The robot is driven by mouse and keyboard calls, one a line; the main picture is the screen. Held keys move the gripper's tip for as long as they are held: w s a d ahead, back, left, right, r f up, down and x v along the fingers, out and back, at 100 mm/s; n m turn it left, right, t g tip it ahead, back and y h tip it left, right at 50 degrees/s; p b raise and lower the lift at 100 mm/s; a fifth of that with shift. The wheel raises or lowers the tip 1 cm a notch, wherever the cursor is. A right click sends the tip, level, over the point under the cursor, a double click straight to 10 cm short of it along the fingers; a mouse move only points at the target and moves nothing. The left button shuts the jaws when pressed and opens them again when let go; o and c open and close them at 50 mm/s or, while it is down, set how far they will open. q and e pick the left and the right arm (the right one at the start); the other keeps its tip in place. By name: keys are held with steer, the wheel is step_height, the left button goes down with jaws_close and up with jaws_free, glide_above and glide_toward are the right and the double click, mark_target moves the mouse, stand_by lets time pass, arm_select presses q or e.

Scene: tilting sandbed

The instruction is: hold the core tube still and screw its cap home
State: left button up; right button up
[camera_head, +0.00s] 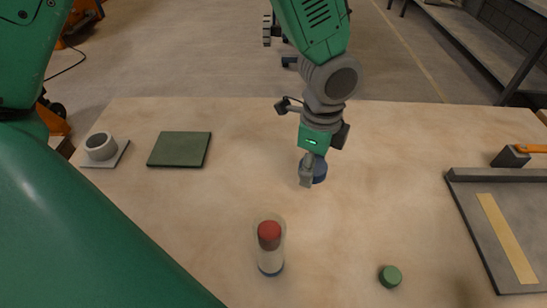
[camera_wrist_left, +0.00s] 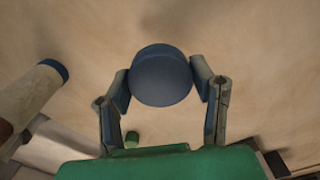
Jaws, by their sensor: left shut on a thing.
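The core tube (camera_head: 270,248) stands on the table, front centre, clear-walled with red at its upper end and a blue band at its foot. It also shows at the left of the left wrist view (camera_wrist_left: 35,97), partly cut off. My left gripper (camera_head: 312,172) is beyond the tube and apart from it, pointing down. It is shut on a round dark blue cap (camera_wrist_left: 161,76), with a finger on each side. In the head view the blue cap (camera_head: 320,173) is partly behind a finger. A small green cap (camera_head: 390,276) lies front right. My right gripper is not in view.
A dark green square pad (camera_head: 180,149) and a grey ring (camera_head: 100,146) on a pale plate lie at the left. A grey tray (camera_head: 470,225) with a yellow strip lies at the right, an orange-handled tool (camera_head: 512,155) behind it. The table between is mostly clear.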

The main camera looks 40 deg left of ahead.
arm_select(q)
steer(key=a+n, duration=0.1)
steer(key=n, duration=0.2)
steer(key=s+a+f+n, duration=0.1)
steer(key=n, duration=0.3)
steer(key=a+f+n, duration=0.1)
steer(key=a+n, duration=0.1)
steer(key=n, duration=0.2)
steer(key=shift+s+f, duration=0.15)
steer(key=shift+s, duration=0.15)
steer(key=n, duration=0.1)
steer(key=a+n, duration=0.1)
steer(key=n, duration=0.3)
steer(key=shift+s+a+f, duration=0.35)
